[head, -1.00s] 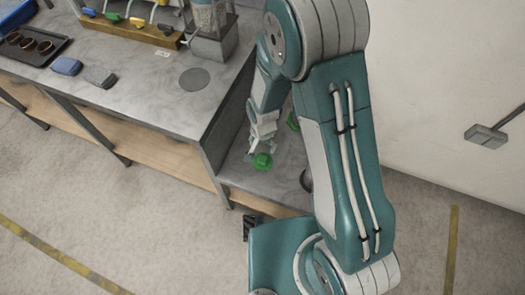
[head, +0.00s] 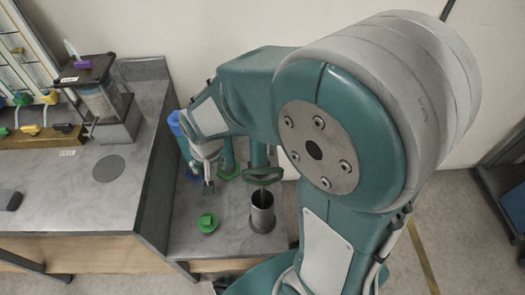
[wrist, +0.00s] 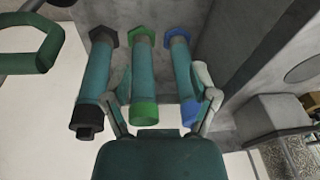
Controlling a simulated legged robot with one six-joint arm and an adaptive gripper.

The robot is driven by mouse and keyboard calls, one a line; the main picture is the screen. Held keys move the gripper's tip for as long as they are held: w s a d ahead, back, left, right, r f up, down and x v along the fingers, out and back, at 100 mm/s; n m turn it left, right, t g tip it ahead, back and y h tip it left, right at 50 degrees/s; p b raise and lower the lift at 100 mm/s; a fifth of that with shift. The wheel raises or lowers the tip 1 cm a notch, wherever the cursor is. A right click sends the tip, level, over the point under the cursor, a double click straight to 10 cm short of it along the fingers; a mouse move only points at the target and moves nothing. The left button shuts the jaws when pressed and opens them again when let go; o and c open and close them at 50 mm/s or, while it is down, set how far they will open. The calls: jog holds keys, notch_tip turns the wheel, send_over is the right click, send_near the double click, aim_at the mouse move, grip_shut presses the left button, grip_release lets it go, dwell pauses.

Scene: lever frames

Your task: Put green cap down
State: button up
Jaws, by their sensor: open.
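The green cap (head: 208,223) sits on the low grey bench section in the head view, clear of the gripper. My gripper (head: 208,187) is open and empty, a little behind and above the cap. In the wrist view its two fingers (wrist: 162,112) are spread apart, with three teal tubes beyond them. One tube has black ends (wrist: 86,130), one green ends (wrist: 145,114) and one blue ends (wrist: 188,112). The loose green cap cannot be made out in the wrist view.
A dark cylindrical holder (head: 262,212) stands right of the cap, with a green loop handle (head: 261,173) above it. A raised grey worktop (head: 60,215) lies to the left, its side panel (head: 160,195) bordering the low section. Bare surface surrounds the cap.

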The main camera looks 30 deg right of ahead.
jog(key=s+d+r+n+t, duration=0.1)
jog(key=s+d+r, duration=0.3)
jog(key=s+r, duration=0.2)
jog(key=s+d+r+n+t, duration=0.1)
jog(key=s+d+r+t, duration=0.1)
jog(key=s+d+r, duration=0.2)
jog(key=s+r, duration=0.3)
jog(key=r, duration=0.3)
jog(key=shift+d+n, duration=0.25)
jog(key=shift+n, duration=0.15)
